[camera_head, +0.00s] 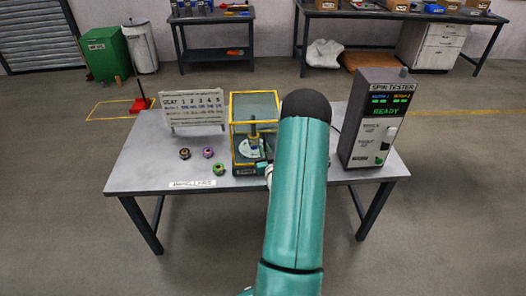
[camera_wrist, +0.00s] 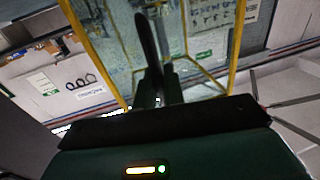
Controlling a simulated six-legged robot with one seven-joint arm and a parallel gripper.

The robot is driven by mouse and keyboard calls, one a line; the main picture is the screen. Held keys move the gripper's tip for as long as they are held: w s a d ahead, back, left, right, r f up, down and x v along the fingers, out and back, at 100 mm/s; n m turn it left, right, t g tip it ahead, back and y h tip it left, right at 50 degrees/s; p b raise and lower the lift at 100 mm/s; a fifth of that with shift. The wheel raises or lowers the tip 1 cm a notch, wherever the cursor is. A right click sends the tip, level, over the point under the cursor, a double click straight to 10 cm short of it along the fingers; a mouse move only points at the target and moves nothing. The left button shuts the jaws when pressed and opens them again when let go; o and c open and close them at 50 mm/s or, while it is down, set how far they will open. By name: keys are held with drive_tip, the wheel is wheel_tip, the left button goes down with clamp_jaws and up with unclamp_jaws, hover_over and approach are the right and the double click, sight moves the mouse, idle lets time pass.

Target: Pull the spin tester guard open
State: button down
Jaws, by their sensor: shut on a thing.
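The spin tester guard (camera_head: 231,128) is a clear box with a yellow frame on the table, over a base with a pale disc (camera_head: 249,147) and an upright spindle. In the wrist view, the guard's yellow frame (camera_wrist: 239,40) fills the upper middle. My gripper (camera_wrist: 152,75) reaches to the guard there, its dark fingers shut on part of it; the exact contact is hard to see. In the head view, my teal arm hides the gripper and the guard's right side. The spin tester console (camera_head: 377,120) reads READY on the right.
Several small ring-shaped parts (camera_head: 208,153) lie on the table (camera_head: 140,170) left of the guard. A white chart board (camera_head: 193,108) stands behind them. The table's front left is clear apart from a label strip. Benches (camera_head: 212,17) stand far behind.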

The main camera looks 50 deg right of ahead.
drive_tip(key=s+d, duration=1.4)
drive_tip(key=s, duration=0.2)
drive_tip(key=shift+s+d+f, duration=0.15)
drive_tip(key=shift+s+d, duration=0.1)
drive_tip(key=shift+s, duration=0.15)
drive_tip(key=c, duration=1.6)
unclamp_jaws()
drive_tip(key=shift+c, duration=0.2)
drive_tip(key=v, duration=1.3)
drive_tip(key=shift+s+a, duration=0.25)
drive_tip(key=shift+a, duration=0.05)
drive_tip(key=shift+w, duration=0.1)
